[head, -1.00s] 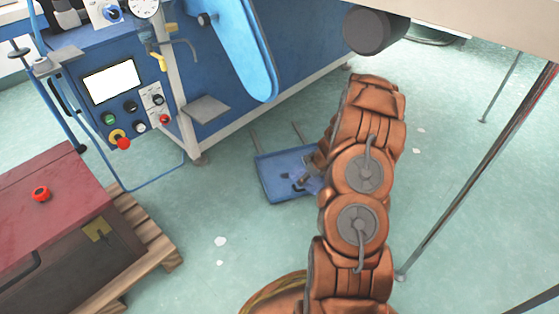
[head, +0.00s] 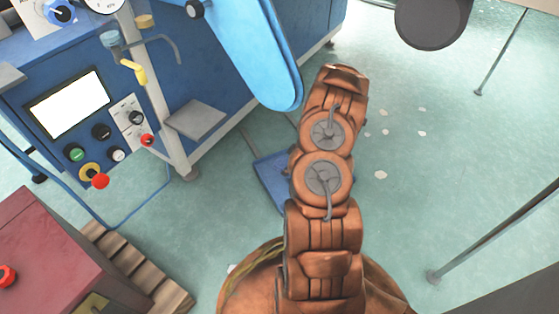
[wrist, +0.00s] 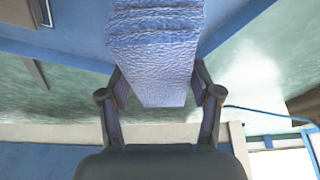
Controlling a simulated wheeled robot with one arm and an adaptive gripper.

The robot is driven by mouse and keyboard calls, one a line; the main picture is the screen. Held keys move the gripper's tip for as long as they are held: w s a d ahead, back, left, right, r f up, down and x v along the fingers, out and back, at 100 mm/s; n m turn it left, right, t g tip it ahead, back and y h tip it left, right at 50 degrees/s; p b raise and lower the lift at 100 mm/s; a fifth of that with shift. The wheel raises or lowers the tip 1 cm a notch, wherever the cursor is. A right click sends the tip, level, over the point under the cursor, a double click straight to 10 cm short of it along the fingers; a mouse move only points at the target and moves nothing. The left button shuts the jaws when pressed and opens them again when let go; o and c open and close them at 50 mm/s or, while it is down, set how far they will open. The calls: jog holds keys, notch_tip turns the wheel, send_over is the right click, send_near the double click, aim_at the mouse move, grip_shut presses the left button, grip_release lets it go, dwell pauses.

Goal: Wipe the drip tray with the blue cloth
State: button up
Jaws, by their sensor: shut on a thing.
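The drip tray (head: 268,182) is a shallow blue tray on the floor by the blue machine. My arm covers most of it in the head view. My gripper (wrist: 160,88) is shut on the blue cloth (wrist: 155,45), a folded textured light-blue pad that sticks out beyond the fingers in the wrist view. My gripper and the cloth are hidden behind my arm in the head view. Blue surfaces lie behind the cloth in the wrist view; I cannot tell whether the cloth touches the tray.
The blue machine (head: 225,125) with a control panel stands behind and left of the tray. A dark red box (head: 45,255) beside a wooden pallet (head: 125,262) is at lower left. Thin metal legs stand at right. The green floor right of my arm is open, with pale spots.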

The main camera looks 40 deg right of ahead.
jog(key=shift+w+f, duration=0.2)
jog(key=shift+f, duration=0.2)
jog(key=shift+f+b, duration=1.25)
jog(key=shift+f, duration=2.05)
jog(key=shift+s+d+f+p, duration=0.1)
jog(key=shift+d+p, duration=0.2)
jog(key=shift+p, duration=0.45)
jog(key=shift+c, duration=0.5)
jog(key=shift+s+d+f+p, duration=0.1)
jog(key=shift+d+f+p, duration=0.15)
jog(key=shift+p, duration=0.15)
jog(key=d+p, duration=0.2)
jog(key=p, duration=0.1)
jog(key=shift+s, duration=0.3)
jog(key=shift+d+f+p, duration=0.15)
jog(key=shift+p, duration=0.2)
jog(key=shift+f, duration=0.15)
jog(key=shift+w+a+b, duration=0.35)
jog(key=shift+a+b, duration=0.55)
jog(key=shift+b, duration=0.25)
jog(key=shift+a+f+b, duration=0.1)
jog(key=shift+a+b, duration=0.35)
jog(key=shift+b, duration=0.5)
jog(key=shift+w+a+b, duration=0.25)
jog(key=shift+a+b, duration=0.2)
jog(key=shift+b, duration=0.25)
jog(key=shift+s+r+p, duration=0.1)
jog(key=shift+r+p, duration=1.3)
jog(key=shift+r, duration=3)
